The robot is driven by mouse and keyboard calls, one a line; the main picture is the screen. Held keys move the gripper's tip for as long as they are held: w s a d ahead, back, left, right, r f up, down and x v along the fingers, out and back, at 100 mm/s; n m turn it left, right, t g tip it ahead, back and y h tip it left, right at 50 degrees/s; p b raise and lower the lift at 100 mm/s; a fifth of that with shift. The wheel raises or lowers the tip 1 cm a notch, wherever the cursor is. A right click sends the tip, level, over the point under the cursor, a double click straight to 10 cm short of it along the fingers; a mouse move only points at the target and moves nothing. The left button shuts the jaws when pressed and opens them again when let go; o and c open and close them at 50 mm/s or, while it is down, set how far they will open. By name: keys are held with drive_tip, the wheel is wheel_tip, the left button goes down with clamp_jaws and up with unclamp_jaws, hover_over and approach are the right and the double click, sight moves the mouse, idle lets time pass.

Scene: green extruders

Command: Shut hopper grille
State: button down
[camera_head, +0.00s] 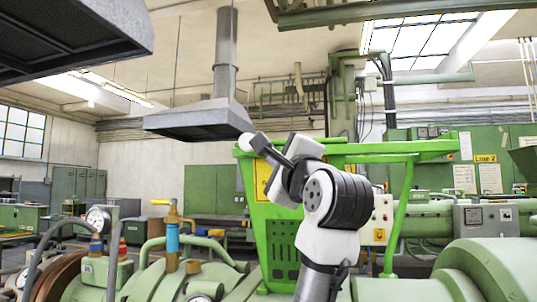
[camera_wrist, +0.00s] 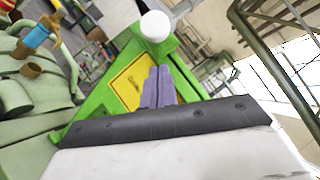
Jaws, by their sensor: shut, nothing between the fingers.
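The bright green hopper (camera_head: 282,225) stands in the middle of the head view, with a yellow label on its side. Its green frame and yellow label also show in the wrist view (camera_wrist: 128,82). A white round knob (camera_wrist: 155,25) sits at the frame's upper corner, just beyond my fingertips; it also shows in the head view (camera_head: 246,141). My gripper (camera_wrist: 160,70) is shut and empty, its fingers pointing at the knob; I cannot tell whether they touch it. My arm hides part of the hopper's top in the head view. I cannot clearly make out the grille or its angle.
A long green beam (camera_head: 395,150) runs right from behind my arm, with a slanted green leg below it. A brass valve with a blue body (camera_head: 172,232) and a pressure gauge (camera_head: 97,219) stand on green pipework at left. A grey exhaust hood (camera_head: 200,120) hangs above.

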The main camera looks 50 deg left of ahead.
drive_tip(key=b+v, duration=0.3)
drive_tip(key=v, duration=0.7)
drive_tip(key=shift+w+d, duration=0.25)
drive_tip(key=shift+d, duration=0.05)
drive_tip(key=shift+f, duration=0.1)
